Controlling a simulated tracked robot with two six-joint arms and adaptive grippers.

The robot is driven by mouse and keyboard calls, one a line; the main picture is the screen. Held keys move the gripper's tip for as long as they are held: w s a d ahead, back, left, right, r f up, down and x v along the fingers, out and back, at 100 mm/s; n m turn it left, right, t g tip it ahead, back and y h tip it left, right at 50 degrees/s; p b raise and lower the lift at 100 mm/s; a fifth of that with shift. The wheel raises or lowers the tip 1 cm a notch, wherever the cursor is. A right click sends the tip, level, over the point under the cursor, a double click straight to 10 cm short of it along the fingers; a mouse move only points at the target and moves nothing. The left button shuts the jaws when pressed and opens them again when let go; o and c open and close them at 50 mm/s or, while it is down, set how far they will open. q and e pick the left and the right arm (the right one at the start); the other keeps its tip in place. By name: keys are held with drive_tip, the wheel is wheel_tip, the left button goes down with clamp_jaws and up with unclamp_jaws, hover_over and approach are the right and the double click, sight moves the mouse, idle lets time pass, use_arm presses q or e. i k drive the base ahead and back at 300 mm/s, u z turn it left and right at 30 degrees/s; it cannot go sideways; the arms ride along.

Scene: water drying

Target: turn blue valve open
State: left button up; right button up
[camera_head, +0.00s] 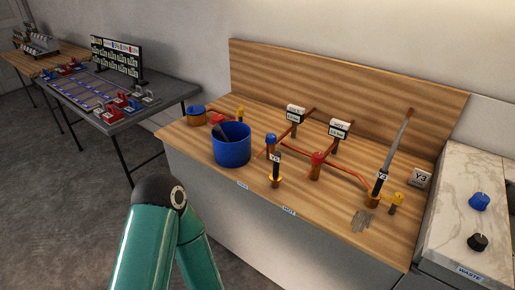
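A small blue valve (270,139) sits on the orange copper pipes in the middle of the wooden bench (330,235). A larger blue-topped part (195,110) stands at the bench's left end, and a blue knob (479,201) is on the marble counter at the right. I cannot tell which of these the task means, nor whether any is open. Teal links of my arm rise at the lower middle, in front of the bench and apart from the valves. Neither of my grippers shows.
A blue bucket (232,151) with a dark tool in it stands left on the bench. A black knob (478,242) is on the marble counter (460,165). The floor at left is clear.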

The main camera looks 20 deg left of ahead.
sight(271, 137)
drive_tip(key=u, duration=0.05)
drive_tip(key=k, duration=0.5)
drive_tip(key=u, duration=0.5)
drive_tip(key=i, duration=1)
drive_tip(key=u, duration=0.05)
drive_tip(key=k, duration=0.5)
drive_tip(key=u, duration=0.45)
drive_tip(key=i, duration=0.45)
drive_tip(key=u, duration=0.2)
